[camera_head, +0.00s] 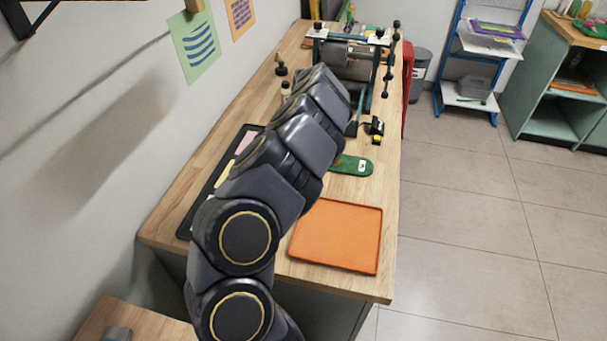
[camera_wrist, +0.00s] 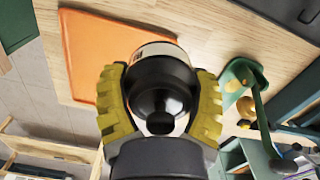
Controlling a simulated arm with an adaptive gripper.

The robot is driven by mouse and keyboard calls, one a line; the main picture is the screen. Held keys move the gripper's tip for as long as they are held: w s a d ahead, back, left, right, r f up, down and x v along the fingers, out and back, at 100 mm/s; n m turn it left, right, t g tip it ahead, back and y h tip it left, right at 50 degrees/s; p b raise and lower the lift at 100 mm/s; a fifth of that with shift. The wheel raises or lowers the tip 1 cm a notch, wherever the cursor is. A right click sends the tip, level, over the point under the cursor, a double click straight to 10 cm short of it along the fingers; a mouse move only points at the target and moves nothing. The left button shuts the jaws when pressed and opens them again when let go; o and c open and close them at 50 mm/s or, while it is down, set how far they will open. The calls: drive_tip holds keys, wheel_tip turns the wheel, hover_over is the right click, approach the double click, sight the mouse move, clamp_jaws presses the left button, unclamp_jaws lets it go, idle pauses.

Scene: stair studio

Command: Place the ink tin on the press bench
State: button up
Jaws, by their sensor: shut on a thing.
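My gripper (camera_wrist: 160,112) shows in the wrist view with a ridged yellow finger on each side. It is shut on a dark, shiny round thing with a pale label band, which I take to be the ink tin (camera_wrist: 158,76). The wooden press bench (camera_head: 270,110) runs along the wall in the head view, and its top (camera_wrist: 210,22) lies behind the held tin in the wrist view. I cannot tell whether the tin touches the bench. In the head view my arm covers the middle of the bench, and I cannot clearly make out the gripper or tin there.
An orange tray (camera_head: 337,236) lies at the bench's near end. A green object (camera_head: 352,165) lies beyond it. A press (camera_head: 347,58) stands at the far end. A dark tray (camera_head: 212,190) lies along the wall side, partly behind my arm. Open floor (camera_head: 470,200) is at right.

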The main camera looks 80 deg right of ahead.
drive_tip(key=d+f, duration=0.2)
drive_tip(key=w+d+f, duration=0.1)
drive_tip(key=d+f, duration=0.1)
drive_tip(key=d, duration=0.1)
drive_tip(key=d+f, duration=0.2)
drive_tip(key=shift+w+d+f, duration=0.2)
drive_tip(key=shift+w, duration=0.15)
drive_tip(key=shift+w+d+f, duration=0.1)
drive_tip(key=shift+d+f, duration=0.15)
drive_tip(key=shift+f, duration=1.65)
drive_tip(key=shift+f, duration=0.1)
drive_tip(key=shift+f, duration=0.15)
drive_tip(key=o, duration=1.2)
drive_tip(key=shift+c, duration=0.2)
wheel_tip(320, 180, up, 12)
drive_tip(key=shift+s+r, duration=0.2)
